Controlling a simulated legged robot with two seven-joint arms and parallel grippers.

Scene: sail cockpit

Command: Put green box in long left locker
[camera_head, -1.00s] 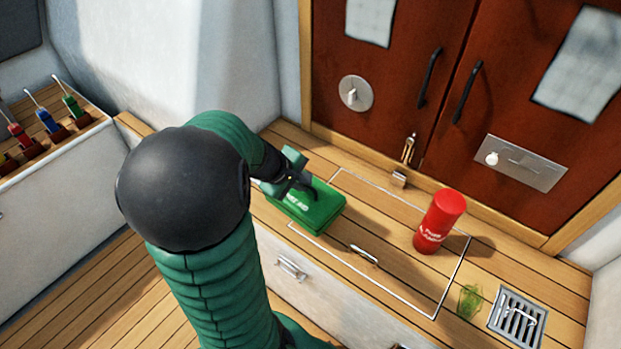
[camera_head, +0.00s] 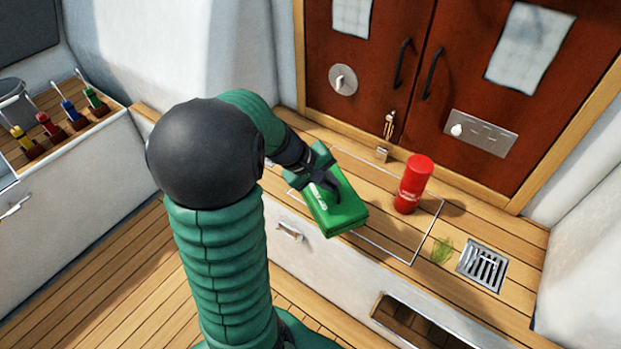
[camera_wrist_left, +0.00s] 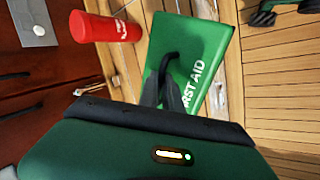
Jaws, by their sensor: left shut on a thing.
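The green box (camera_head: 345,216), a first-aid case with white lettering, is tilted over the wooden bench top in the head view. My left gripper (camera_head: 328,183) is shut on its dark handle. The wrist view shows the box (camera_wrist_left: 205,55) hanging from the fingers (camera_wrist_left: 172,88). A white-outlined lid (camera_head: 392,236) lies flush in the bench top, below and right of the box. It looks shut; its handle is hidden. I cannot tell for certain that this is the long left locker. My right gripper is not in view.
A red canister (camera_head: 413,185) stands upright on the lid, right of the box; it also shows in the wrist view (camera_wrist_left: 105,27). A green tangle (camera_head: 442,250) and a metal grate (camera_head: 482,266) lie farther right. Red-brown doors (camera_head: 380,75) stand behind. An opening (camera_head: 405,320) shows in the bench front.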

